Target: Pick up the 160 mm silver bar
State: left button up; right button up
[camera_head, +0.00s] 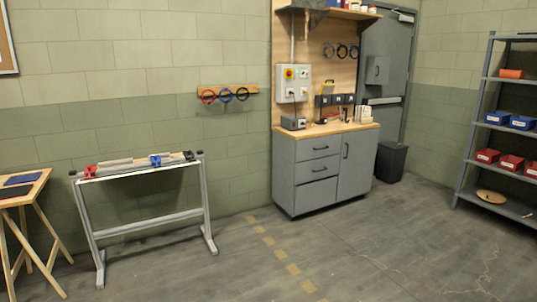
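A narrow metal stand (141,172) is at the left, against the wall. On its top lie grey, silver-looking bar shapes (118,162), between a red part (91,171) and a blue part (155,160). They are small and far off, so I cannot tell which one, if any, is the 160 mm silver bar. A dark piece (188,156) is at the right end of the stand. Neither of my grippers is in view.
A wooden trestle table (40,178) with a dark blue flat item stands at the far left. A grey cabinet (315,172) with a wooden top is at centre right. A black bin (391,162) and shelves (484,130) with red and blue boxes are further right. The front floor is clear.

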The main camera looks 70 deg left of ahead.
aim_at(167, 156)
jog(key=j+u, duration=0.75)
jog(key=u, duration=0.25)
jog(key=i+j+u, duration=0.1)
jog(key=j+u, duration=0.25)
jog(key=u, duration=0.15)
jog(key=i+j+u, duration=0.2)
jog(key=j+u, duration=0.15)
jog(key=u, duration=0.15)
jog(key=i+j+u, duration=0.7)
jog(key=i+u, duration=0.2)
jog(key=i+j+u, duration=0.1)
jog(key=i+u, duration=0.35)
jog(key=i, duration=2.45)
